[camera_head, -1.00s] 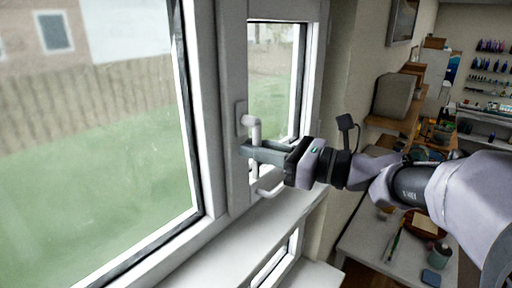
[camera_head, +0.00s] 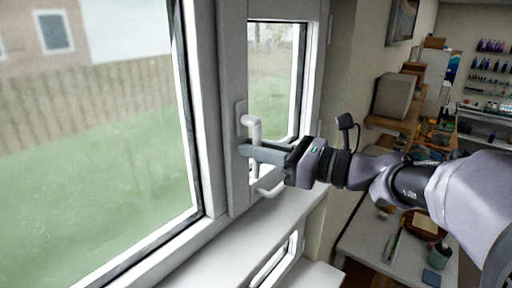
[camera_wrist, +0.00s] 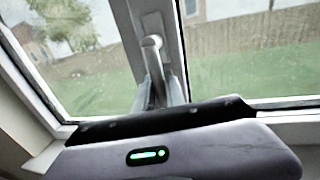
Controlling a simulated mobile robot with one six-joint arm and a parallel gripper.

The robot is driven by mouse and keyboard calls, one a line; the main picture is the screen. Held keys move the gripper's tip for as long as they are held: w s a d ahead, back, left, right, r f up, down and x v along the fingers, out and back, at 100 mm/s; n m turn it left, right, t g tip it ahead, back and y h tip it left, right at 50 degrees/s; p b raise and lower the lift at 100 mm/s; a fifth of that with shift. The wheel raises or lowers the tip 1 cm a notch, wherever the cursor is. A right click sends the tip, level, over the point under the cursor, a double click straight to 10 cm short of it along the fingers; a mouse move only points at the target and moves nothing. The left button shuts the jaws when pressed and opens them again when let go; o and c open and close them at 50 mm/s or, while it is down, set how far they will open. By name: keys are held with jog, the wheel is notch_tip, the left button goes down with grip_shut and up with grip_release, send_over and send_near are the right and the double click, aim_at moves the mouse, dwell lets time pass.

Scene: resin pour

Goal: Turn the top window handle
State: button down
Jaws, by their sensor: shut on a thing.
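The white top window handle (camera_head: 254,126) is mounted on the white upright frame between the large pane and the narrower pane. Its grip hangs down, roughly vertical. My gripper (camera_head: 250,152) reaches in from the right, with its grey fingers closed around the grip below the handle's pivot. In the wrist view the handle's upper end (camera_wrist: 152,42) shows above and between the fingers (camera_wrist: 162,88). The lower part of the grip is partly hidden by the fingers and the gripper body.
A white bar-like piece (camera_head: 271,189) sticks out just below my gripper. The white sill (camera_head: 225,250) runs beneath the window. A desk (camera_head: 375,250) with small items and shelves with boxes (camera_head: 395,97) stand to the right along the wall.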

jog(key=shift+w+d+f+n+b, duration=0.15)
jog(key=shift+w+d+n+b, duration=0.2)
jog(key=shift+n+b, duration=0.65)
jog(key=w+d+r+n+h+b, duration=0.1)
jog(key=r+n+b, duration=0.1)
jog(key=n+b, duration=0.3)
jog(key=w+d+r+n+t+h+b, duration=0.1)
jog(key=w+r+n+h+b, duration=0.1)
jog(key=n+b, duration=0.4)
jog(key=shift+w+d+r+n+t+h, duration=0.3)
jog(key=shift+r+n, duration=0.55)
jog(key=shift+n, duration=0.45)
jog(key=shift+r, duration=0.1)
jog(key=c, duration=1.4)
grip_release()
